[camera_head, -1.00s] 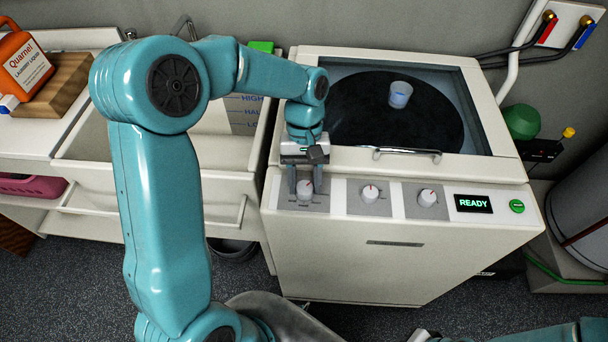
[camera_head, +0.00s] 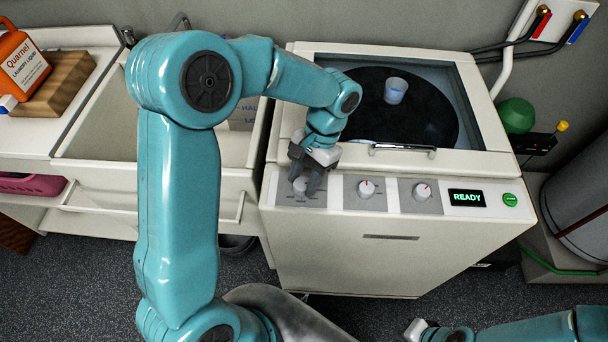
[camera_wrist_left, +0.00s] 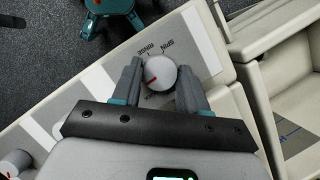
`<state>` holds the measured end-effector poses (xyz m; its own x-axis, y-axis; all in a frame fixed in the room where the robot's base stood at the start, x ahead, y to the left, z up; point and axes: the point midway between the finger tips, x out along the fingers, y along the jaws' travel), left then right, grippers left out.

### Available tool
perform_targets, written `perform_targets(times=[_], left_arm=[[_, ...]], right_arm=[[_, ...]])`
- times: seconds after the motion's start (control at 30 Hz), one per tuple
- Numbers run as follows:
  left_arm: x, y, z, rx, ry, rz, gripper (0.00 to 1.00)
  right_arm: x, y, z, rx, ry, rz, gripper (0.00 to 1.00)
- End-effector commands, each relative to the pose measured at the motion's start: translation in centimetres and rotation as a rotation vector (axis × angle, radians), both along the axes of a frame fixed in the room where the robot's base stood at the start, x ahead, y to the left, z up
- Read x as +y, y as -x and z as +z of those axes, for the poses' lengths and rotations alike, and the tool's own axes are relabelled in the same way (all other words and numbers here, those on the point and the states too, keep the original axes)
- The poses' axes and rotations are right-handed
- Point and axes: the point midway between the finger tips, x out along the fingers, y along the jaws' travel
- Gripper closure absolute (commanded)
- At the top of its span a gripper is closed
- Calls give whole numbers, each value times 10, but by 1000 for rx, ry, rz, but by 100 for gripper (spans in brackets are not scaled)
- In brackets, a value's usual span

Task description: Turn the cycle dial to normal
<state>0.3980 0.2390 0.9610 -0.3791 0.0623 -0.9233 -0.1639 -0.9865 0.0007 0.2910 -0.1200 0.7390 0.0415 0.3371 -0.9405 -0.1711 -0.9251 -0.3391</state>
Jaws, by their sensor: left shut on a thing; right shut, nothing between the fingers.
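The cycle dial (camera_wrist_left: 161,72) is a white round knob with a red mark, the leftmost on the washer's front panel. It also shows in the head view (camera_head: 300,186), partly covered by fingers. My left gripper (camera_head: 304,184) is shut on it, and in the left wrist view its fingers (camera_wrist_left: 159,84) hold opposite sides. In the wrist view the red mark points left and slightly down. The words SPIN and RINSE show beyond the knob; lettering below it is partly hidden, and I cannot read "normal". My right gripper (camera_head: 416,329) is shut and empty at the bottom edge.
Two more knobs (camera_head: 366,189) (camera_head: 423,191) sit to the right, then a READY display (camera_head: 467,197) and a green button (camera_head: 510,199). The washer's lid (camera_head: 402,150) is closed, with a cup (camera_head: 395,90) showing in the window area. A sink (camera_head: 95,135) stands left.

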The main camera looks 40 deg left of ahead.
Motion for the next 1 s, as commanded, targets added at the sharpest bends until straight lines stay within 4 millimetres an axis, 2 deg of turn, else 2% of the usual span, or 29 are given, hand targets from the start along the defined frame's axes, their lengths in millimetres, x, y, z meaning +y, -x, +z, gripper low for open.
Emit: perform_targets(times=[0.23,0.7,0.73,0.8,1.0], left_arm=[[0,-1,2,-5,-1,-60,87],[0,-1,2,-6,-2,-72,87],[0,-1,2,-6,-2,-72,50],[0,-1,2,-5,-2,-72,31],[0,-1,1,-3,0,-71,31]], right_arm=[[0,0,1,0,0,0,100],[0,0,1,0,0,0,100],[0,0,1,0,0,0,100],[0,0,1,0,0,0,100],[0,0,1,0,0,0,100]])
